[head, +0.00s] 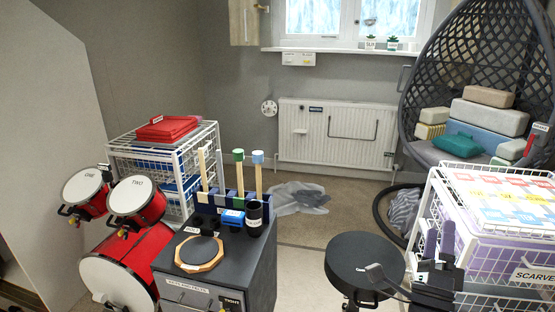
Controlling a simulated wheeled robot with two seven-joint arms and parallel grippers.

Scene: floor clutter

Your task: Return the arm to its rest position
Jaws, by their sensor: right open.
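My right gripper (439,240) is at the lower right, in front of the white wire crate (432,190). Its two dark fingers point up and stand apart, with nothing seen between them. My dark right arm (425,293) comes in from the bottom right, and part of it overlaps the view of the round black stool (365,258). I cannot tell whether the gripper touches the crate. My left gripper is not in view.
A red drum set (130,250) and a dark cabinet (256,274) stand at the left. A red case (167,128) tops another wire crate. A hanging chair (412,105) holds cushions. Grey cloth (297,198) lies on the floor. Bare floor (302,260) shows between cabinet and stool.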

